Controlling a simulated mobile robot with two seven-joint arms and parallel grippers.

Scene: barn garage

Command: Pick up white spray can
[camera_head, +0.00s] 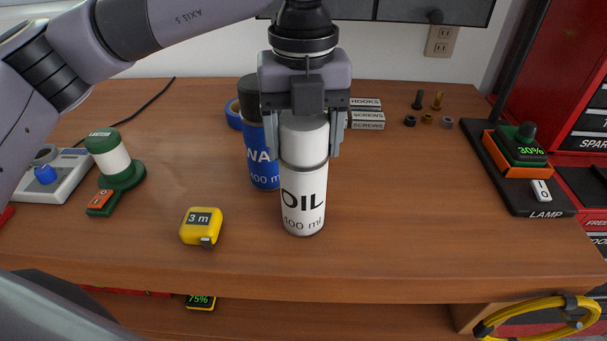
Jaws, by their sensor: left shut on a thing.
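The white spray can (303,200), marked OIL 400 ml, stands upright on the wooden workbench (400,215). My left gripper (308,150) comes down from above with a finger on each side of the can's white top, and is shut on it. The can's base looks to be at the bench surface; I cannot tell if it is slightly lifted. My right gripper does not show.
A blue can with a dark cap (262,165) stands close behind on the left. A yellow tape measure (201,226) lies at front left, a green device (115,165) further left. Screw boxes (367,120) and a lamp base (520,170) are right. The bench's front right is clear.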

